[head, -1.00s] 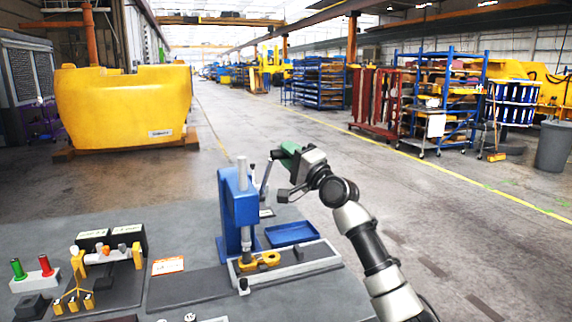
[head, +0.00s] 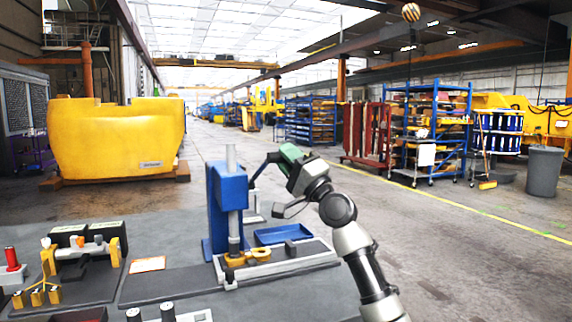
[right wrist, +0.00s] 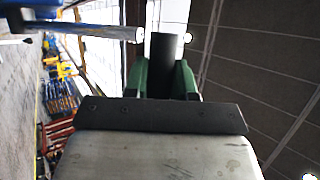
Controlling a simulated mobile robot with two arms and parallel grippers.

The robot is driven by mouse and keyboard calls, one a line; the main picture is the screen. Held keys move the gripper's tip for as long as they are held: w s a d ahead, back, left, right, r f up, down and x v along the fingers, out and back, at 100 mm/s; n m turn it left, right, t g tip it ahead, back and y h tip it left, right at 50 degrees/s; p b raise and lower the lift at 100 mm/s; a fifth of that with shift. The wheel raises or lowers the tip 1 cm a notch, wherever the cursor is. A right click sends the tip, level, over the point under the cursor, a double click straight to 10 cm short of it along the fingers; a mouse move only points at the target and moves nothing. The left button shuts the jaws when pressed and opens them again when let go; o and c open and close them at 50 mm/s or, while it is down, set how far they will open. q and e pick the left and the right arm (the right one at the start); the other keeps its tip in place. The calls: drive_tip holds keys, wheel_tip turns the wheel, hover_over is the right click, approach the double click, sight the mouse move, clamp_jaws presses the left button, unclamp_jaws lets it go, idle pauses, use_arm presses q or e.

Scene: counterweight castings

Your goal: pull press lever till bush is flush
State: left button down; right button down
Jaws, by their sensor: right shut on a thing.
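The blue arbor press (head: 228,190) stands on the bench with its pale ram column (head: 231,157) upright through the head. Its dark lever (head: 262,170) slants up and right from the press head. My right gripper (head: 280,155), with green fingers, is at the lever's upper end. In the right wrist view the green fingers (right wrist: 163,80) close around a dark cylindrical grip (right wrist: 166,50). A yellow part (head: 248,258) lies under the ram on the press base. The bush is too small or hidden to tell whether it is flush. My left gripper is not in view.
A blue tray (head: 283,234) sits right of the press. A grey rail (head: 290,264) runs along the fixture in front. At left are a white-and-orange card (head: 147,264) and a dark fixture with yellow parts (head: 85,250). The aisle behind is open.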

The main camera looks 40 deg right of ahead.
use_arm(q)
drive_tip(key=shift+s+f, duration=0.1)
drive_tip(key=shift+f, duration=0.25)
use_arm(e)
drive_tip(key=shift+a+f, duration=0.25)
drive_tip(key=shift+f, duration=0.4)
drive_tip(key=c, duration=1.2)
unclamp_jaws()
drive_tip(key=shift+s, duration=0.1)
drive_tip(key=shift+o, duration=1.4)
drive_tip(key=shift+d+r, duration=0.15)
drive_tip(key=shift+s, duration=0.1)
drive_tip(key=shift+s+d+f, duration=0.1)
drive_tip(key=shift+s+f, duration=0.05)
drive_tip(key=shift+f, duration=0.05)
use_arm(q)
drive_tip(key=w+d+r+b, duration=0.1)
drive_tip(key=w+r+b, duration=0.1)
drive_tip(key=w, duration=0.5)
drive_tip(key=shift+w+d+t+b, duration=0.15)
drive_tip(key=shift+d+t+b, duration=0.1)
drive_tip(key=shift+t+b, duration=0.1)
use_arm(e)
drive_tip(key=v, duration=1)
drive_tip(key=shift+s, duration=0.15)
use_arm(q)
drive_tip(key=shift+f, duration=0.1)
